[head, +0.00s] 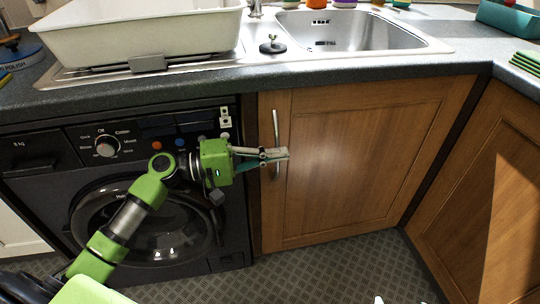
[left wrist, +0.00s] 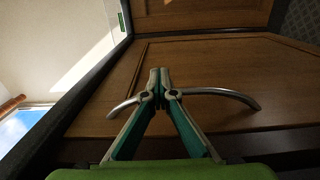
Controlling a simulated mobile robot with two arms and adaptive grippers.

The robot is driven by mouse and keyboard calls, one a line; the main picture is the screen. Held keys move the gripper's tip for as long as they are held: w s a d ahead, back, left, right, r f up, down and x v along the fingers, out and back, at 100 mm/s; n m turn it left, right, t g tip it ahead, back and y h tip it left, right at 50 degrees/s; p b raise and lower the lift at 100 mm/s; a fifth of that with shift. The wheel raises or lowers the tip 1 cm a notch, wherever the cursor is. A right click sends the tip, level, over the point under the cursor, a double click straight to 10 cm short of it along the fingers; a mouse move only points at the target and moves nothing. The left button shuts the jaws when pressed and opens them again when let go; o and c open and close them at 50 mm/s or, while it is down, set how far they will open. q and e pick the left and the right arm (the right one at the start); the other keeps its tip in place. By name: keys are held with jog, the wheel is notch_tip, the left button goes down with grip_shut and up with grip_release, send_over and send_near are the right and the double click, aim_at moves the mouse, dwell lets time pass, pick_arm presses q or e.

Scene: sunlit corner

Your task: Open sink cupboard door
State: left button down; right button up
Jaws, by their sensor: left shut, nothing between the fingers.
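The sink cupboard door (head: 350,170) is a brown wooden panel below the sink and looks closed. Its curved metal bar handle (head: 276,128) runs upright near the door's left edge. My left gripper (head: 286,153) comes in from the left, its fingers across the handle's middle. In the left wrist view the shut, empty fingertips (left wrist: 160,72) cross the handle (left wrist: 225,94), which shows on both sides of them and is partly hidden. I cannot tell whether they touch it. Small pale bits at the head view's bottom edge may be my right gripper; its jaws cannot be made out.
A black washing machine (head: 150,225) stands left of the door, behind my left arm. Another wooden cupboard front (head: 480,200) meets it at the right corner. The grey worktop (head: 400,67) with the sink (head: 350,35) overhangs above. The patterned floor (head: 340,275) in front looks clear.

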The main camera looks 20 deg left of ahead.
pick_arm(q)
jog(key=w+d, duration=0.1)
jog(key=d, duration=0.6)
jog(key=shift+d, duration=0.25)
pick_arm(e)
jog(key=shift+d+f, duration=0.15)
jog(key=shift+f, duration=0.1)
pick_arm(q)
jog(key=shift+f, duration=0.1)
jog(key=shift+s, duration=0.1)
pick_arm(e)
jog(key=shift+s+f+g, duration=0.2)
jog(key=shift+s+g, duration=0.1)
jog(key=shift+w+d+r, duration=0.1)
jog(key=shift+w, duration=0.05)
dwell(1.0)
